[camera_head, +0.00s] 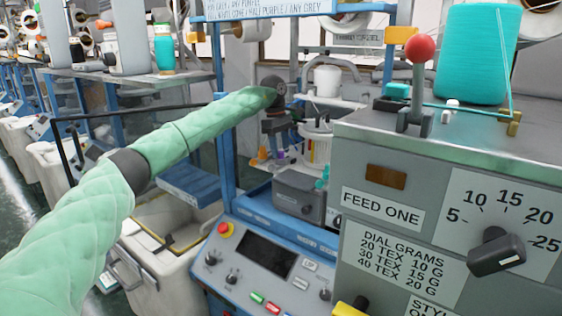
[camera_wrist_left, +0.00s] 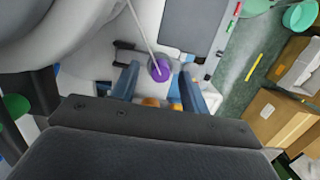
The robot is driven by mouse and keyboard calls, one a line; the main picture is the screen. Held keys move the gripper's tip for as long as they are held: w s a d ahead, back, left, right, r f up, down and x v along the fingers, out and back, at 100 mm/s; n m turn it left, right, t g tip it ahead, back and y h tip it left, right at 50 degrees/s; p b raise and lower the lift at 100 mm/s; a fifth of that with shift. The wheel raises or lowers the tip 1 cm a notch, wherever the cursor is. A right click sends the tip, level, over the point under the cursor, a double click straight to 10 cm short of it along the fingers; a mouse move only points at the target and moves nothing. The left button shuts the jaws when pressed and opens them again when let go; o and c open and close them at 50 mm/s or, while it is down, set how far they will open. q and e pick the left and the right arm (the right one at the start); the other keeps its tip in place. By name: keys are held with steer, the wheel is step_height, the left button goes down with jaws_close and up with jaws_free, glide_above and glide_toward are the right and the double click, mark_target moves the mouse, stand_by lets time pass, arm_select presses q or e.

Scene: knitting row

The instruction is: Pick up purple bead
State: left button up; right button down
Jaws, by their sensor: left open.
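The purple bead (camera_wrist_left: 160,69) shows in the left wrist view as a round ball with a pale thread or thin rod running up from it. My left gripper (camera_wrist_left: 159,72) is open, with one blue-grey finger on each side of the bead in that picture. I cannot tell whether the bead is between the fingertips or beyond them. In the head view a small purple spot (camera_head: 281,154) shows below my left wrist, among small coloured pieces. The left fingers are hard to make out there. My right gripper is in neither view.
Orange pieces (camera_wrist_left: 150,102) sit close to the fingers. A knitting machine with a blue frame (camera_head: 226,150) and control panel (camera_head: 252,262) surrounds the spot. A grey feed box (camera_head: 400,180) with a red-knobbed lever (camera_head: 419,50) stands close on the right.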

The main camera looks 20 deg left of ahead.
arm_select(q)
steer(key=shift+s+f, duration=0.1)
steer(key=shift+f, duration=0.05)
jaws_close()
